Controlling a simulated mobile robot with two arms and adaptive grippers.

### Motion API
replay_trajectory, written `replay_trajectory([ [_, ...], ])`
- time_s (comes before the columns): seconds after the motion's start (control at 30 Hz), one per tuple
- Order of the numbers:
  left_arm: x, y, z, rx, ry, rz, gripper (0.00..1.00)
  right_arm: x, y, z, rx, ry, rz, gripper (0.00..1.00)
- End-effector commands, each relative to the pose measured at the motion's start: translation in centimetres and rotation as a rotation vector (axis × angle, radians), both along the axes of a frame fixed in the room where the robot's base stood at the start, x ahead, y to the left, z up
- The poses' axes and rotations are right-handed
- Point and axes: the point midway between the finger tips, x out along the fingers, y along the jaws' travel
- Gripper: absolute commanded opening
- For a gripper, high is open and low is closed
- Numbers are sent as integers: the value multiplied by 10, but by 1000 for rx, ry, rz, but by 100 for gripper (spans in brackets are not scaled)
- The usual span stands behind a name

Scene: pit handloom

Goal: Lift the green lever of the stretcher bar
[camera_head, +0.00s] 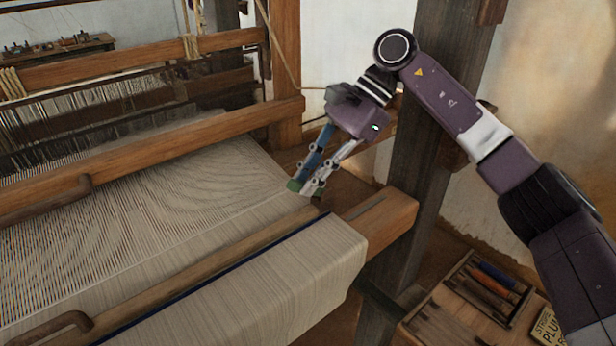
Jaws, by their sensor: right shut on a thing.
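My right gripper (306,187) reaches down from the upper right to the right edge of the woven cloth (290,260). Its fingers are close together at the tips. A small green piece, which looks like the green lever (293,185), shows at the fingertips, and the gripper is shut on it. The fingers hide most of it, so its tilt cannot be told. A long wooden bar (190,272) lies across the cloth just below the fingertips. I cannot tell whether this is the stretcher bar. My left gripper is not in view.
The wooden beater beam (170,148) crosses the warp behind the gripper. A thick wooden beam end (395,217) and a dark upright post (435,130) stand to the right. A wooden box (478,305) with coloured tools is at the lower right.

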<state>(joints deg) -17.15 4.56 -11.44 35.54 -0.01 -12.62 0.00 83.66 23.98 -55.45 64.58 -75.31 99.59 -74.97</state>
Motion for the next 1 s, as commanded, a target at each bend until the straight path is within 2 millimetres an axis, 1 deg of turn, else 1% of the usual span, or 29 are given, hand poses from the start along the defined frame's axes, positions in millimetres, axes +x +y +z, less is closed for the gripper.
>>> replay_trajectory([
  [0.03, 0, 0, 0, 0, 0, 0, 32, 1, -1, 2, 2, -4, -2, 17],
  [0.17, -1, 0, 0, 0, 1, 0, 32, 1, 0, 2, 1, -4, -2, 32],
  [0.43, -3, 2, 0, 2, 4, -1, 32, 0, 0, 1, 0, -1, -1, 32],
  [0.53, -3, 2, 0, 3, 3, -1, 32, 0, 0, 7, 0, -2, -1, 32],
  [0.67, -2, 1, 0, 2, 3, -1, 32, 1, 0, 26, 1, -4, -1, 32],
  [0.9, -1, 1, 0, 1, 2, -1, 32, 1, 0, 73, 2, -4, -2, 32],
  [1.0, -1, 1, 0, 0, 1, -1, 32, 1, 0, 87, 2, -3, -3, 32],
])
